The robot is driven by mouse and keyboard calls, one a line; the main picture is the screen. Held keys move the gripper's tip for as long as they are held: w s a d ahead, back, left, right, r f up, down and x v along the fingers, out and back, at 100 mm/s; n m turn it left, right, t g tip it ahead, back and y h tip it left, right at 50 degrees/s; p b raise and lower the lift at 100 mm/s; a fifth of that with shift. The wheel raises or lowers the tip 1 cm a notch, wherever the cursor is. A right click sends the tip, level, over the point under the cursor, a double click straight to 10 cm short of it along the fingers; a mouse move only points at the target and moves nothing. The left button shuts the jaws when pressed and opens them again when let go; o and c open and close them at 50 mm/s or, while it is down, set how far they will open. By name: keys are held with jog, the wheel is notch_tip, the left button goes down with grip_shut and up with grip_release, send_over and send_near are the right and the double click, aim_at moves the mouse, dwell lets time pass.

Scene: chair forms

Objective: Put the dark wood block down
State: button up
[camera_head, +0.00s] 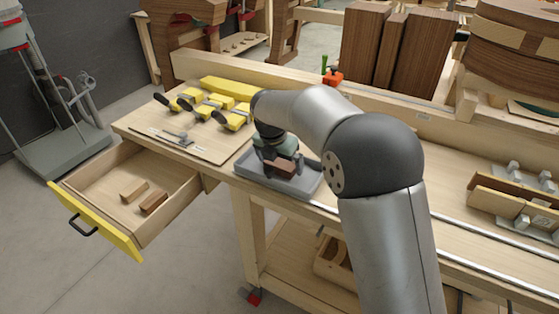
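My gripper (279,164) is at the front of the workbench, over a grey tray (252,183). A small dark reddish-brown wood block (284,168) shows between its fingers, and the gripper looks shut on it. The block is low over the tray; I cannot tell if it touches the tray floor. My arm hides the tray's right back part.
Yellow clamps (236,119) and a thin board (171,144) lie left of the tray. The drawer with its yellow front (95,222) juts out at left. Tall dark boards (385,50) stand behind the bench. Wooden parts with metal fittings (515,205) are at right.

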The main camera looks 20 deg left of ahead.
jog(key=v, duration=1.2)
jog(key=shift+r+b, duration=0.2)
jog(key=shift+b, duration=0.2)
jog(key=shift+w, duration=0.1)
jog(key=s+d+f+m+g, duration=0.1)
jog(key=s+d+m, duration=0.3)
jog(key=d+m, duration=0.55)
jog(key=s+d+f+m, duration=0.1)
jog(key=s+d+m, duration=0.4)
jog(key=d, duration=0.8)
jog(key=s+d+f+m, duration=0.4)
jog(key=s+d+m, duration=0.2)
jog(key=s+m, duration=0.3)
jog(key=s+d+f+m+g, duration=0.1)
jog(key=s+d+f+m, duration=0.3)
jog(key=s+d+m, duration=0.3)
jog(key=s+m, duration=0.2)
jog(key=m, duration=0.1)
jog(key=shift+s+f+g+y, duration=0.2)
jog(key=shift+f+g+y, duration=0.1)
jog(key=shift+f, duration=0.1)
